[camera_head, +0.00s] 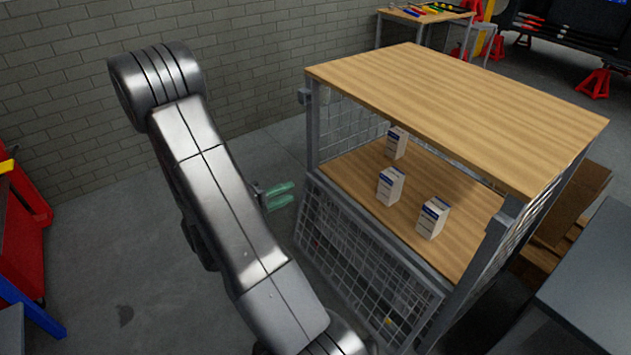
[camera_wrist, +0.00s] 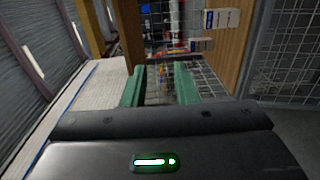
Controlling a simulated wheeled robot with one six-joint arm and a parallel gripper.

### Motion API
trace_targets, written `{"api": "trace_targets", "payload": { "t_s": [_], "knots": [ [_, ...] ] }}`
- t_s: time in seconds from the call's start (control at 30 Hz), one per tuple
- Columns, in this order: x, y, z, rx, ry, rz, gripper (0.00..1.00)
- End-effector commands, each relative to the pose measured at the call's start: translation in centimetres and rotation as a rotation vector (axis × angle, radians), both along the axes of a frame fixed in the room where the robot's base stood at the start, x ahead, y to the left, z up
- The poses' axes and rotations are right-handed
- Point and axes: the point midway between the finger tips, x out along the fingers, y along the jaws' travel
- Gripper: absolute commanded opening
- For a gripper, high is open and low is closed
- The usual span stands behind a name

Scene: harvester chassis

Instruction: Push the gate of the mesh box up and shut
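The mesh box has a wooden top (camera_head: 460,110) and a wooden shelf (camera_head: 460,215) inside its grey frame. Its gate (camera_head: 365,265), a grey-framed wire mesh panel, hangs down below the shelf edge, so the front opening is uncovered. My gripper (camera_head: 277,196) has green fingers and is left of the box, in front of the opening and apart from the gate. In the wrist view, my gripper (camera_wrist: 160,85) has a clear gap between its fingers and nothing in it. That view is turned sideways, with mesh (camera_wrist: 285,50) at its right, probably the gate.
Several small white cartons (camera_head: 391,186) stand on the shelf; one shows in the wrist view (camera_wrist: 222,18). A grey table (camera_head: 590,275) stands right of the box. A red cabinet (camera_head: 20,240) is at the far left. Floor is free left of the gate.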

Motion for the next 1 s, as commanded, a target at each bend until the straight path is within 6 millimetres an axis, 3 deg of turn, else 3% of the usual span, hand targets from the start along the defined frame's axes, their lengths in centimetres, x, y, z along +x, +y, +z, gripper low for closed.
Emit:
{"api": "trace_targets", "payload": {
  "t_s": [0.3,0.7,0.77,0.83,0.93,1.0],
  "knots": [
    [-2.0,2.8,0.1,0.000,0.000,0.002,0.26],
    [-2.3,3.2,0.2,-0.001,0.001,0.000,0.26],
    [-2.3,3.2,0.1,-0.001,0.001,-0.001,0.15],
    [-2.1,3.2,-0.7,-0.003,0.003,-0.007,0.01],
    [-1.2,3.3,-3.5,-0.014,0.010,-0.029,0.00],
    [-0.1,3.4,-6.8,-0.028,0.019,-0.056,0.00]
  ]
}}
